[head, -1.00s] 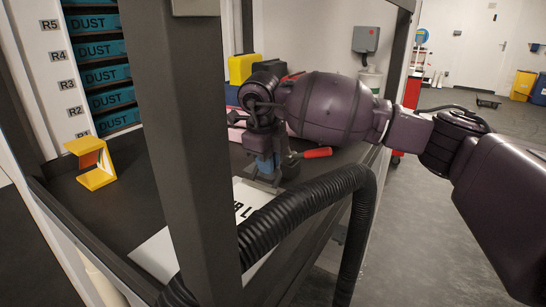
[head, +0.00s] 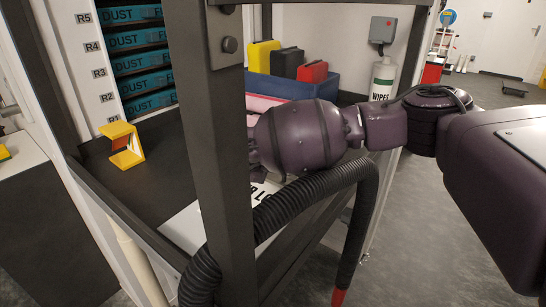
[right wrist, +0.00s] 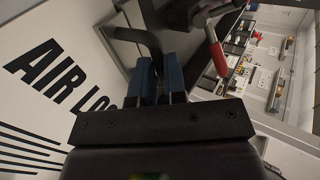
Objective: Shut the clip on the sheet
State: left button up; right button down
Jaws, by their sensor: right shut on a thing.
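The white sheet (head: 185,232) lies on the dark bench behind the post. It also shows in the right wrist view (right wrist: 75,40), printed "AIR LO…". A metal clip with a red handle (right wrist: 217,58) stands at the sheet's edge in that view, the handle sticking out to the right. My right gripper (right wrist: 160,68) has blue fingers shut on a dark bar (right wrist: 143,38) beside the sheet. I cannot tell whether this bar is part of the clip. In the head view the post and my right arm hide the gripper and the clip. My left gripper is not in view.
A dark upright post (head: 222,160) and a black ribbed hose (head: 300,200) stand in front of the bench. A yellow stand (head: 124,145) is at the left. A blue bin (head: 310,86) with coloured cases and a wipes canister (head: 383,77) are behind.

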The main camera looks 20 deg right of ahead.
jog(key=shift+s+a+f, duration=0.1)
jog(key=shift+a+f, duration=0.05)
dwell(0.4)
jog(key=c, duration=1.2)
grip_release()
jog(key=shift+o, duration=0.2)
jog(key=p+v, duration=0.2)
jog(key=v, duration=0.8)
jog(key=shift+s+a, duration=0.35)
